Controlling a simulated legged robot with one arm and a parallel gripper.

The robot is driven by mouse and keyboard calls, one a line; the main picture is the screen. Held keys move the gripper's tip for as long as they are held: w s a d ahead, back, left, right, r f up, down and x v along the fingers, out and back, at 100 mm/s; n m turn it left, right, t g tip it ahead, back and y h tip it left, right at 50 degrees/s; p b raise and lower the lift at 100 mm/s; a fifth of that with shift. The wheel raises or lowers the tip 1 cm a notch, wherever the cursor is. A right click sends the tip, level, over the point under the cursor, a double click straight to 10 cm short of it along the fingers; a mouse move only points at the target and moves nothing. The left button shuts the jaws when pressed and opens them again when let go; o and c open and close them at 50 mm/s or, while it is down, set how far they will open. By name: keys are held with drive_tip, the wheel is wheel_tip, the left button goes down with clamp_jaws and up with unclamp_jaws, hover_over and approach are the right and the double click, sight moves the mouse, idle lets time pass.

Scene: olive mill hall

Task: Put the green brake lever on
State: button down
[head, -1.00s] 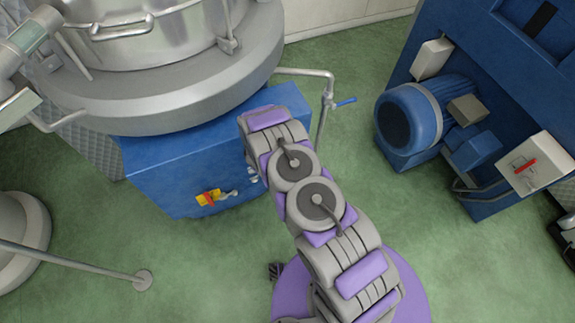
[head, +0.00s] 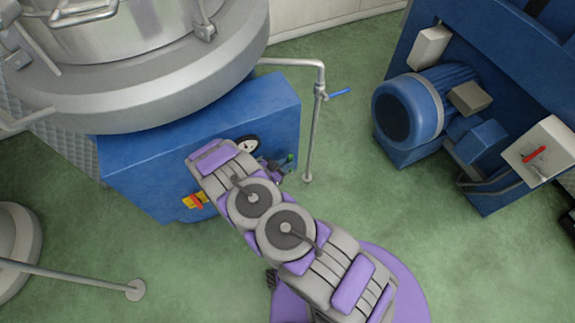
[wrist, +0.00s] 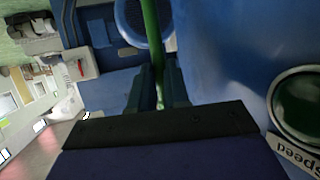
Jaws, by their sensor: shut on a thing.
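The green brake lever (wrist: 151,28) shows in the wrist view as a green bar running up from between my two fingers. My gripper (wrist: 159,82) is shut on it, with a finger on each side. In the head view, a small green end of the lever (head: 290,158) shows at the right part of the blue machine base's front (head: 150,175). My gripper (head: 274,168) is beside it, small and partly hidden by my arm. The lever's root and exact angle are hidden.
A dial (head: 247,143) is just above my arm; a "speed" label (wrist: 292,152) shows in the wrist view. A red-and-yellow switch (head: 195,200) is left of my arm. A pipe with a blue handle (head: 315,125) stands right. A blue motor (head: 410,108) stands farther right; floor between is clear.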

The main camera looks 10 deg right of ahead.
drive_tip(key=shift+a, duration=0.15)
drive_tip(key=c, duration=1.1)
unclamp_jaws()
drive_tip(key=shift+w, duration=0.1)
drive_tip(key=p+v, duration=0.2)
drive_tip(key=v, duration=1.5)
drive_tip(key=shift+a, duration=0.2)
drive_tip(key=shift+s+f, duration=0.15)
drive_tip(key=shift+s, duration=0.05)
